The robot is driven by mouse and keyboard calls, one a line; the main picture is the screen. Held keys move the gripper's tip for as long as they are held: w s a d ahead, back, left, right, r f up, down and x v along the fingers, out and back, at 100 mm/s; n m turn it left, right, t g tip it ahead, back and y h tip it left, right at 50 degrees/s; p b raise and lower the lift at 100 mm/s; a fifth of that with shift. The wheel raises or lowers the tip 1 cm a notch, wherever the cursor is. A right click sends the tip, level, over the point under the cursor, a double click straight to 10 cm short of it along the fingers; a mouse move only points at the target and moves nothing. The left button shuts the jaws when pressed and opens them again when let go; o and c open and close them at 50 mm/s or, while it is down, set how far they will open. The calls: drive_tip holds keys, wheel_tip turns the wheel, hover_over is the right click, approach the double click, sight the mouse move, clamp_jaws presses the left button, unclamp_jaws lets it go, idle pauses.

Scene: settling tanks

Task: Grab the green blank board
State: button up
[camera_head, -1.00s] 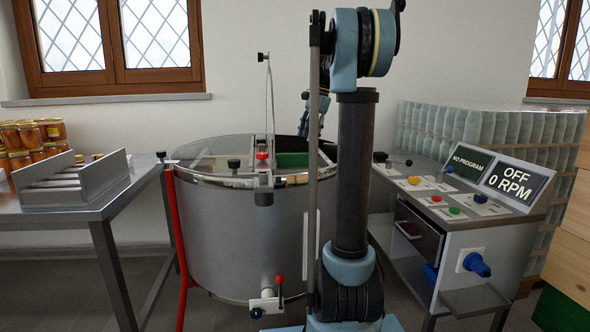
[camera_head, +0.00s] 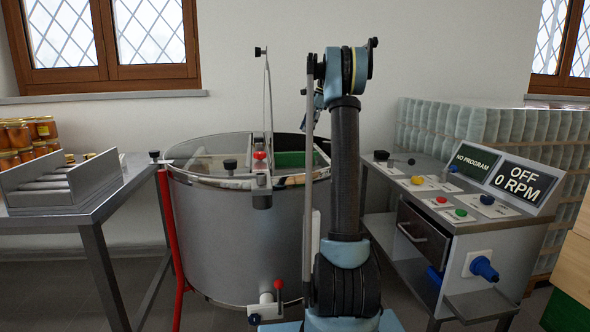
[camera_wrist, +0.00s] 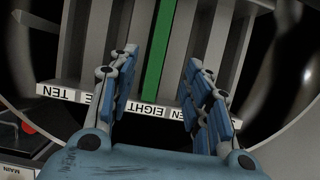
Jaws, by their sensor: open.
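The green blank board (camera_wrist: 160,52) shows edge-on in the wrist view as an upright green strip in a slotted rack, between grey slats. In the head view it is a green patch (camera_head: 292,158) inside the steel tank (camera_head: 235,235), partly hidden by my arm. My gripper (camera_wrist: 160,72) is open, with one blue finger to each side of the green strip in the picture and nothing held. I cannot tell how far the fingertips are from the board. An upside-down label reading EIGHT (camera_wrist: 146,108) sits near the strip's lower end.
The tank's rim (camera_head: 205,179) and a crossbar with a red knob (camera_head: 259,156) are close by. A control console (camera_head: 470,215) stands at the right. A table (camera_head: 100,208) with honey jars (camera_head: 25,135) and a metal rack (camera_head: 65,185) is at the left.

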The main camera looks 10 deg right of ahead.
sight(295, 156)
drive_tip(key=x, duration=1.4)
drive_tip(key=shift+a+f, duration=0.25)
drive_tip(key=shift+f, duration=0.1)
clamp_jaws()
